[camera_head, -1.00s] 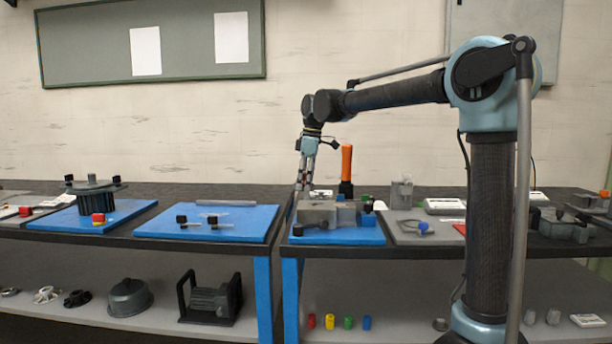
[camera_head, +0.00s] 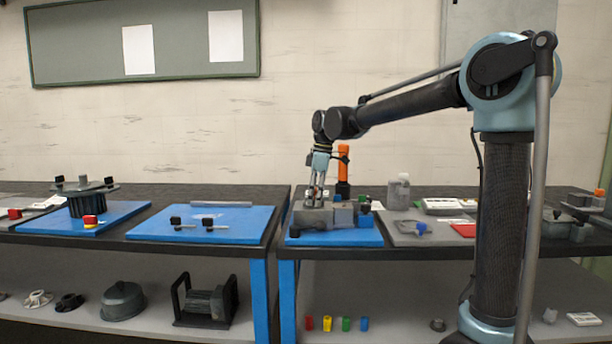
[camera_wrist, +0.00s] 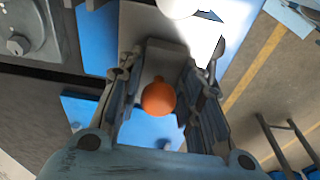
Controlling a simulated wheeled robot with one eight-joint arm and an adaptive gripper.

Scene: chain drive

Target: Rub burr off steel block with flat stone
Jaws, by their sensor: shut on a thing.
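My gripper (camera_head: 316,193) points down over the grey steel block (camera_head: 311,216), which sits on a blue mat (camera_head: 335,238) on the right bench. In the wrist view the fingers of my gripper (camera_wrist: 158,100) stand on both sides of a round orange knob (camera_wrist: 158,99). A grey flat slab (camera_wrist: 165,60) shows behind the knob; I take the two to be the flat stone and its grip. The fingers are shut on it at the block's top. Its underside and any burr are hidden or too small to see.
An upright orange handle (camera_head: 343,163) stands just right of my gripper. Small grey blocks (camera_head: 343,213) and dark clamp knobs crowd the mat's right side. A grey tray (camera_head: 410,232) lies to the right. The left blue mat (camera_head: 240,232) has bare room.

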